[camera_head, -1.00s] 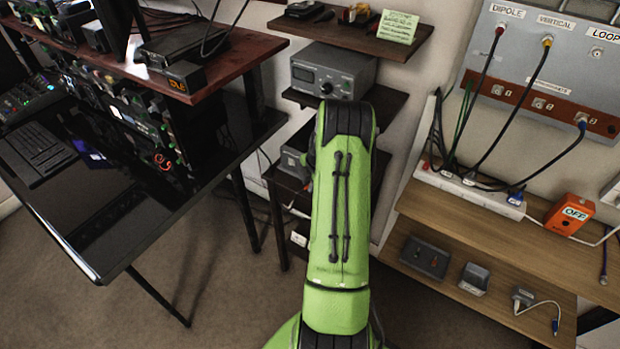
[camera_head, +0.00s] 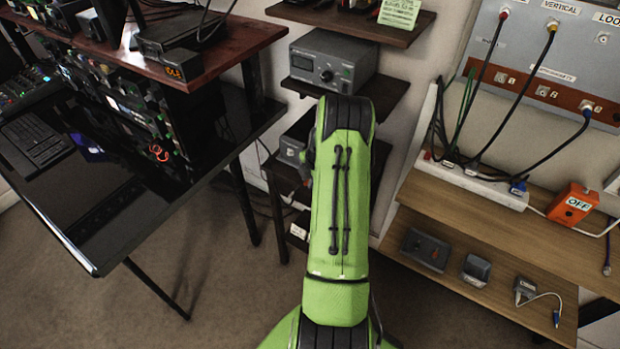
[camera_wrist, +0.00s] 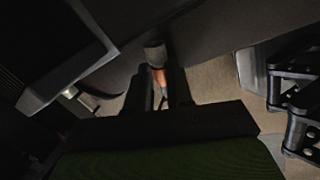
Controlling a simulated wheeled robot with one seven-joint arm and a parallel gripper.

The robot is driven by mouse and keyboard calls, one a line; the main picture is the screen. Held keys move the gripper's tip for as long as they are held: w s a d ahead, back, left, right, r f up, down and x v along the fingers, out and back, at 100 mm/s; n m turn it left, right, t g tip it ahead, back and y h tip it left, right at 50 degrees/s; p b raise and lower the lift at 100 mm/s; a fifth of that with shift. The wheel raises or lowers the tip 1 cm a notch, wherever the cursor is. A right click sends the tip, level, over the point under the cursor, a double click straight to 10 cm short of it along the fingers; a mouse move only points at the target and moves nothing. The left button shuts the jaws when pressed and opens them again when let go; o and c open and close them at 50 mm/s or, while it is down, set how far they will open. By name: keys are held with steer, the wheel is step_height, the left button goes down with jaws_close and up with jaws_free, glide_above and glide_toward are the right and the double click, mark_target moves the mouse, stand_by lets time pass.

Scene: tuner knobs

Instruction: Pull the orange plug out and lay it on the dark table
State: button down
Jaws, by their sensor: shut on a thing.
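In the wrist view an orange plug (camera_wrist: 159,77) with a grey, rounded end (camera_wrist: 155,53) sits between the two dark fingers of my gripper (camera_wrist: 158,88). My gripper is shut on it. The picture is dark, and I cannot tell whether the grey end touches anything. In the head view my green arm hides the gripper and the plug. The dark table (camera_head: 130,215), black and glossy, stands at the left, with a bare strip along its front.
Radio gear and a keyboard (camera_head: 33,140) occupy the dark table's back and left. A small shelf with a grey radio (camera_head: 332,62) stands behind my arm. At right, a wooden shelf (camera_head: 470,222) holds a power strip and an orange switch box (camera_head: 572,203).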

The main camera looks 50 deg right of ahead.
steer(key=shift+s+a+f+b, duration=0.1)
steer(key=shift+s+f+b, duration=0.05)
steer(key=shift+f+b, duration=0.3)
steer(key=shift+s+a+f, duration=0.15)
steer(key=shift+f, duration=0.05)
steer(key=c, duration=1)
jaws_free()
steer(key=shift+f, duration=0.1)
steer(key=shift+o, duration=0.2)
steer(key=shift+s, duration=0.1)
steer(key=shift+d+r, duration=0.25)
steer(key=shift+r, duration=0.3)
steer(key=shift+w+r+p, duration=0.25)
steer(key=shift+r+p, duration=0.3)
steer(key=shift+r, duration=0.55)
steer(key=shift+o, duration=0.3)
